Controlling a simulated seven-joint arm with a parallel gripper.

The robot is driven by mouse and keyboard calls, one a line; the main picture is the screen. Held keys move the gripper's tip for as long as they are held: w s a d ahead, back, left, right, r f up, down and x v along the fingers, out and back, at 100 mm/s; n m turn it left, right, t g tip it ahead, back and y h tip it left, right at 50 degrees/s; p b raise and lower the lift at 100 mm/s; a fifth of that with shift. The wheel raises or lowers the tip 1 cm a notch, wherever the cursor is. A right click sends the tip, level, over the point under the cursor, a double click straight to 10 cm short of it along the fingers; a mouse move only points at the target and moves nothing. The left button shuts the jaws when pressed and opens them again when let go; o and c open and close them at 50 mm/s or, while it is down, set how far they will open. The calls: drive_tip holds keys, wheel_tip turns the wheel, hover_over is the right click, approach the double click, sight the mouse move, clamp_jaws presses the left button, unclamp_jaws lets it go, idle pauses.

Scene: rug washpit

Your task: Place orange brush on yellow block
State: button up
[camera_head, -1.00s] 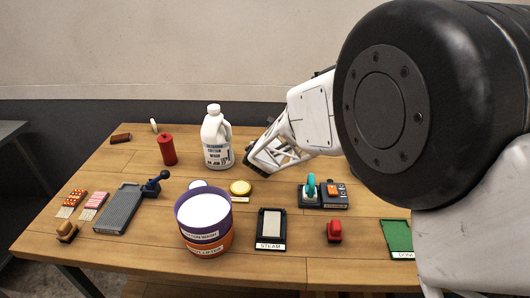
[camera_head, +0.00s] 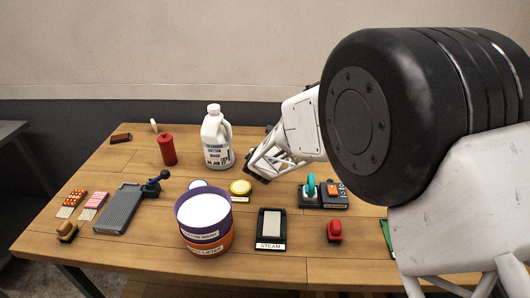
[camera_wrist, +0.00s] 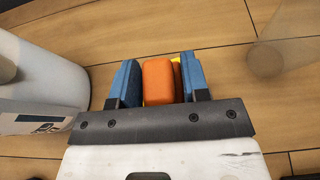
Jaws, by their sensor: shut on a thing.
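My gripper (camera_wrist: 159,64) has blue fingers on both sides of an orange block-like thing, the orange brush (camera_wrist: 158,84), and is shut on it. A sliver of yellow (camera_wrist: 176,72) shows beside the brush, next to the right finger; I cannot tell whether it is the yellow block or part of the brush. In the head view my gripper (camera_head: 259,172) is low over the table, right of the white jug (camera_head: 217,142). The brush cannot be made out there.
The jug also stands close at left in the wrist view (camera_wrist: 40,65). A purple-and-orange tub (camera_head: 205,238), a steam pad (camera_head: 270,225), a switch box (camera_head: 323,197) and a red thing (camera_head: 334,231) stand nearer the front. A red canister (camera_head: 167,150) is left of the jug.

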drive_tip(key=shift+f, duration=0.15)
drive_tip(key=o, duration=0.9)
drive_tip(key=shift+o, duration=0.2)
drive_tip(key=shift+s+r, duration=0.1)
drive_tip(key=shift+r, duration=0.1)
drive_tip(key=shift+v, duration=0.85)
drive_tip(key=v, duration=1)
